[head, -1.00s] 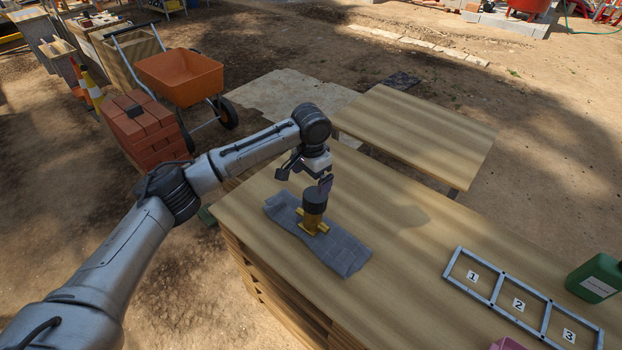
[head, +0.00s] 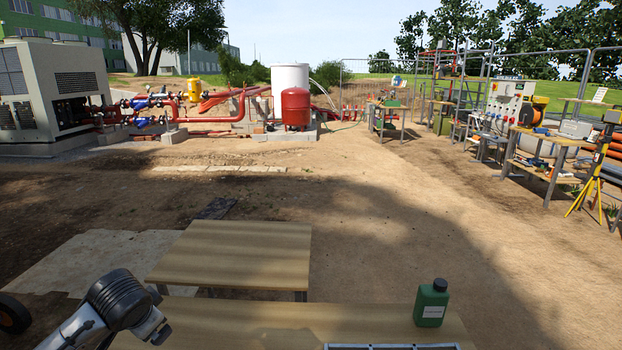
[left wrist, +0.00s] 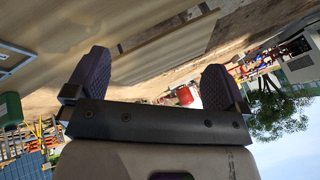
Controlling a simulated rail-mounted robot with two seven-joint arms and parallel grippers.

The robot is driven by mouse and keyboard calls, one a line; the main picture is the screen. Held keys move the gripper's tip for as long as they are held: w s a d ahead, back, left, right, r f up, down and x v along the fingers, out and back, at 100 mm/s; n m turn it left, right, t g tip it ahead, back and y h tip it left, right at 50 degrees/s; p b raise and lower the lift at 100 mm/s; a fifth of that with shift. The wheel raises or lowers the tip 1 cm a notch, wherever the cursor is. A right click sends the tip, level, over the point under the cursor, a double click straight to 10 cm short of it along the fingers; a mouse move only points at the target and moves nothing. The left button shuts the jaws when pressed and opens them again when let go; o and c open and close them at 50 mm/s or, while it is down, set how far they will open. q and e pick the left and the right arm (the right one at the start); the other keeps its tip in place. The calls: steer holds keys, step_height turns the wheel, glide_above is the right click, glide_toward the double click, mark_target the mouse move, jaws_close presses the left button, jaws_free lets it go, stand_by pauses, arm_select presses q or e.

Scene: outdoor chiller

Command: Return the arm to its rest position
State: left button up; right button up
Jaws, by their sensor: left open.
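My left arm (head: 118,303) comes in at the bottom left of the head view, by the near wooden table (head: 250,325). That view is tilted, and wooden tabletops show beyond the fingers. My right arm and gripper are in no view.
A green bottle (head: 431,304) stands upright on the near table, beside a metal frame (head: 390,346) cut off by the lower edge. A lower wooden table (head: 232,248) lies beyond. Open dirt ground (head: 390,210) spreads past it. Red pipework (head: 215,118) and a chiller (head: 55,90) stand far back.

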arm_select(q)
steer(key=d+r+m+t, duration=0.1)
steer(key=d+r+t, duration=0.3)
steer(key=d+r, duration=0.15)
steer(key=s+d+t+h, duration=0.2)
steer(key=s+d+t, duration=0.2)
steer(key=s+d, duration=0.4)
steer(key=s+f+n+g+h+p, duration=0.15)
steer(key=s+f+n+g, duration=0.55)
steer(key=s+f, duration=2.6)
step_height(320, 180, up, 39)
steer(key=m+g+p, duration=0.2)
steer(key=g+p, duration=0.1)
steer(key=p, duration=3.5)
steer(key=shift+s+m, duration=0.25)
steer(key=shift+m, duration=0.05)
